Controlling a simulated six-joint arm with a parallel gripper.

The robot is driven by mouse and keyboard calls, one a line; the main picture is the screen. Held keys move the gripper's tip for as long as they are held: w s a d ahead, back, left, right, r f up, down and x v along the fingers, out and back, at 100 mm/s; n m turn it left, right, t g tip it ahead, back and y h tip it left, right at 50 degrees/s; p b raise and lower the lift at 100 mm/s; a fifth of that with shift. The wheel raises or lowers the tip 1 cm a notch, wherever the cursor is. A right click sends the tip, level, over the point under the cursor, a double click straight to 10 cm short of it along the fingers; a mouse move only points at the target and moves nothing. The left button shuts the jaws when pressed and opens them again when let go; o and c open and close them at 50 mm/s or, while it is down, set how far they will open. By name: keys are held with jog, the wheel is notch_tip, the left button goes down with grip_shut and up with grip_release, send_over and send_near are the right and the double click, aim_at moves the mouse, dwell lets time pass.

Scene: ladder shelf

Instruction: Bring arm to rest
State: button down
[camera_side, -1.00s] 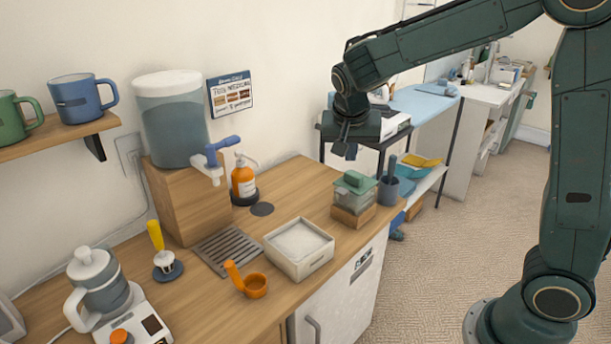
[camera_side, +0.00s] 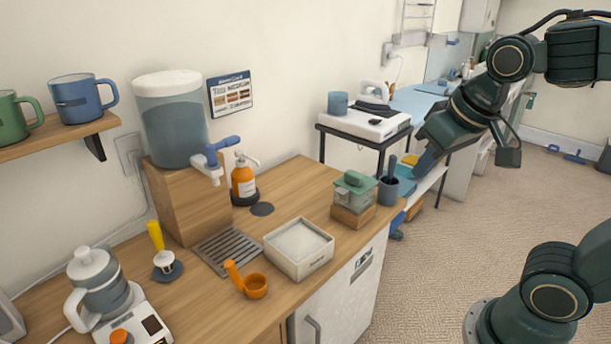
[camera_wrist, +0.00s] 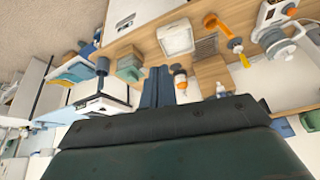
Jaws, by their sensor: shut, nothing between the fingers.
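My gripper (camera_side: 427,160) is in the right half of the side view, in front of the blue bench and right of the wooden counter (camera_side: 205,285). It is raised clear of the counter and points down and to the left. In the wrist view its two blue fingers (camera_wrist: 158,88) lie side by side, shut with nothing between them. My arm is folded back on the right side of the side view, with its upper part partly out of frame.
A side table (camera_side: 365,122) stands behind. Carpet at right is open.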

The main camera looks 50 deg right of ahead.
jog(key=s+n, duration=0.1)
jog(key=s+a, duration=0.1)
jog(key=s, duration=0.1)
jog(key=s+a+f+n+y, duration=0.1)
jog(key=s, duration=0.1)
jog(key=shift+s+n, duration=0.1)
jog(key=shift+n, duration=0.2)
dwell(0.8)
